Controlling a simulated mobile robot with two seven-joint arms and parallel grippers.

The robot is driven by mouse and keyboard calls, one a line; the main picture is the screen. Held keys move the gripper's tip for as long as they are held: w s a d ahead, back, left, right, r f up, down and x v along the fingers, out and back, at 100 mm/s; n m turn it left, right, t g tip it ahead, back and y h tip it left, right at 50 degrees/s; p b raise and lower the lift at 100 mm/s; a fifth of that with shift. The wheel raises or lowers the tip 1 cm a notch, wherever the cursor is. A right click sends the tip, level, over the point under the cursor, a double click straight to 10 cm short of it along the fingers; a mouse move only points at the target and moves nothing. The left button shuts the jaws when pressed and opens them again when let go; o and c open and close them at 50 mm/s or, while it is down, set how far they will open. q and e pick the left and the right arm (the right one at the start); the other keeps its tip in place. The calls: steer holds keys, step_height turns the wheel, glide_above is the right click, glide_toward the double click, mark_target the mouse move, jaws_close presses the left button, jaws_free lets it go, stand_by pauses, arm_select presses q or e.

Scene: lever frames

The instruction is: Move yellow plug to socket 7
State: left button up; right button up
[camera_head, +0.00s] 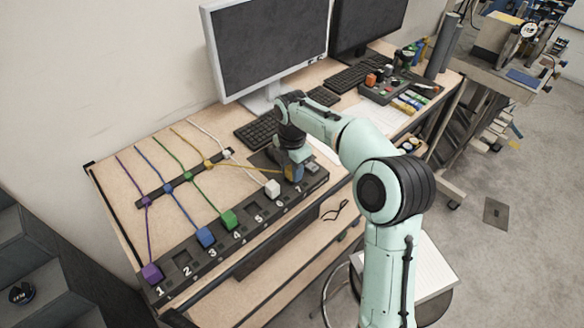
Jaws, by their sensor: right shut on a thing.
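A dark socket strip (168,272) numbered 1 to 7 runs along the table's front edge. The purple plug (152,273) is at socket 1, the blue plug (206,236) at 3, the green plug (229,219) at 4 and the white plug (272,188) at 6. Sockets 2 and 5 look empty. The yellow cord (243,168) runs right to my right gripper (293,171), which points down at socket 7 and is shut on the yellow plug. The plug is mostly hidden by the fingers; I cannot tell whether it is seated. My left gripper is out of view.
A dark cable bar (155,196) lies behind the strip with the coloured cords through it. A monitor (268,45) and keyboard (258,133) stand behind my right arm. A tool tray (398,85) is farther right. Glasses (335,210) lie below the strip's right end.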

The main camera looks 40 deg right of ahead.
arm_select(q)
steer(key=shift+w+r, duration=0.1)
arm_select(e)
steer(key=shift+f, duration=0.8)
stand_by(1.7)
steer(key=o, duration=1.5)
steer(key=shift+r+p, duration=1.2)
steer(key=shift+r, duration=1)
steer(key=shift+r+p, duration=0.65)
steer(key=shift+r, duration=0.7)
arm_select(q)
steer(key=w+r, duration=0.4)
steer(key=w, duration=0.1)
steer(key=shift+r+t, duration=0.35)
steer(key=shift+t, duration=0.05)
arm_select(e)
steer(key=shift+w, duration=0.1)
